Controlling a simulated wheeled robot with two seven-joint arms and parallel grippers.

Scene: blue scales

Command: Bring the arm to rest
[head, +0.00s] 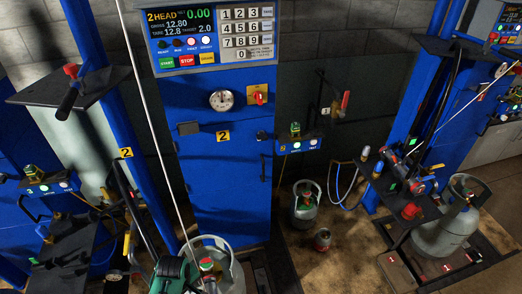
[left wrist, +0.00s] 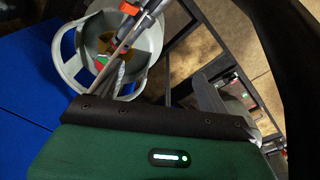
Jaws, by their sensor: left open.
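My left gripper (head: 190,272) is low at the bottom centre of the head view, its green housing beside a grey gas cylinder (head: 235,270). The left wrist view shows this green housing (left wrist: 165,150) with a lit indicator, below the cylinder's pale collar (left wrist: 152,45). The gripper is open. Orange-tipped parts show at the top of that view above the collar; I cannot tell whether they touch the cylinder's valve. The rest of the arm is mostly cut off by the frame. My right gripper is not in view.
A blue scale column (head: 225,150) with a lit display (head: 183,25) stands behind the cylinder. A large cylinder (head: 455,230) stands at right. Brown floor (head: 355,262) is open between.

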